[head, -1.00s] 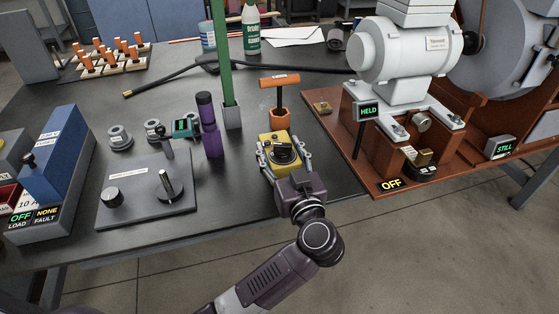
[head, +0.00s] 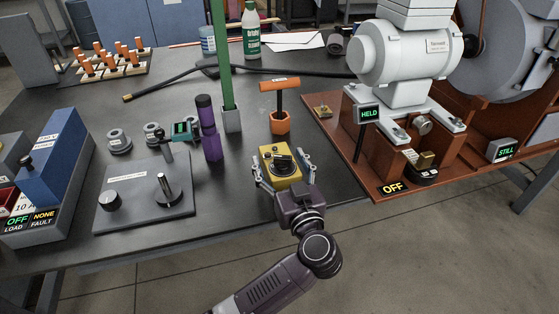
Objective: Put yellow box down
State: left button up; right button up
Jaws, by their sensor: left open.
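The yellow box (head: 282,166), with a dark round dial on its top, is at the front right part of the dark table (head: 235,222). It looks to be resting on the table top. My left gripper (head: 286,170) is open, its two fingers on either side of the box with a visible gap at the sides. The gripper's palm hides the near side of the box. My right gripper is not in view.
An orange T-handle in an orange holder (head: 280,122) stands just behind the box. A purple bottle (head: 210,142) and a green post in a grey base (head: 231,119) stand to the left. The brown machine base (head: 372,186) is close on the right.

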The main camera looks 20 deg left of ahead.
aim_at(287, 179)
pick_arm(q)
jog(key=shift+s+r, duration=0.1)
jog(key=p+v, duration=0.2)
jog(key=v, duration=0.9)
jog(key=shift+s+d, duration=0.1)
jog(key=shift+d, duration=0.05)
jog(key=shift+s+d, duration=0.15)
jog(key=shift+s, duration=0.05)
jog(key=shift+r, duration=0.1)
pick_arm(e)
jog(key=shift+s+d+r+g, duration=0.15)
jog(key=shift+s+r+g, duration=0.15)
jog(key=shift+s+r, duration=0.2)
